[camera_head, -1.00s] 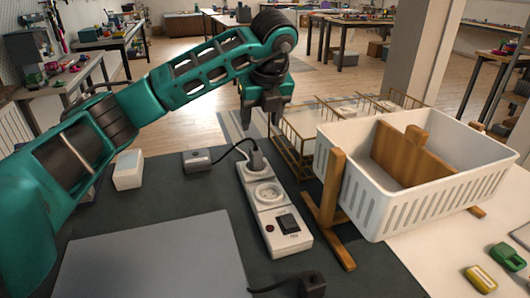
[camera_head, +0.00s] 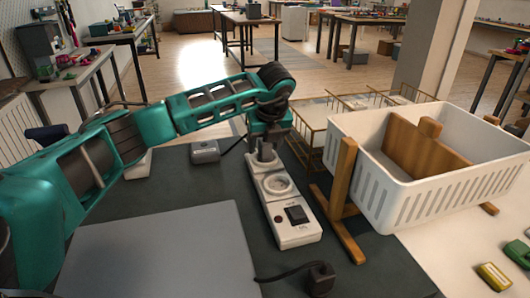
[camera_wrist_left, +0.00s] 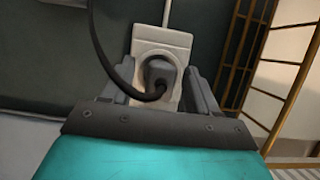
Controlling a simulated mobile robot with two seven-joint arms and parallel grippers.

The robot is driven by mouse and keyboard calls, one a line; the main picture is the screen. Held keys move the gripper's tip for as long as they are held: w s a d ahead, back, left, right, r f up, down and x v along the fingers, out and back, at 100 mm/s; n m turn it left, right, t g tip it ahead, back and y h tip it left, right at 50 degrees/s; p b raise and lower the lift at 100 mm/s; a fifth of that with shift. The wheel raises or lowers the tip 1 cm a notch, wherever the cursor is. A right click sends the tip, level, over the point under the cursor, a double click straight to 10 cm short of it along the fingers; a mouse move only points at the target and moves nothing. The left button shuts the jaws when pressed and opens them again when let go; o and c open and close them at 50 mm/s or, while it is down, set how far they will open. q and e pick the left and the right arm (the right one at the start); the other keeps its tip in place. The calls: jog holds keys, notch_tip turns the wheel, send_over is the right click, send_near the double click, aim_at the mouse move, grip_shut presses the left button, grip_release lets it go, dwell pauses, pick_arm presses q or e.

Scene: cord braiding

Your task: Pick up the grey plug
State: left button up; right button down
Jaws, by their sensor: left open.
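The grey plug (camera_wrist_left: 160,72) sits in the far socket of a white power strip (camera_head: 295,233), with its dark cord curving away to the left in the wrist view. The strip's end also shows in the wrist view (camera_wrist_left: 161,38). My left gripper (camera_head: 265,157) is open and lowered over that far socket, one finger on each side of the plug. In the head view the gripper mostly hides the plug. I cannot tell whether the fingers touch it. My right gripper is not in view.
A grey box (camera_head: 204,151) stands left of the strip. A black plug (camera_head: 320,279) on a cord lies at the front. A white basket (camera_head: 440,190) on a wooden stand (camera_head: 345,205) and a wire rack (camera_head: 311,140) are to the right. A grey panel (camera_head: 160,255) lies front left.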

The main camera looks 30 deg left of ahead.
pick_arm(q)
grip_shut()
dwell(0.5)
jog(key=shift+r, duration=0.1)
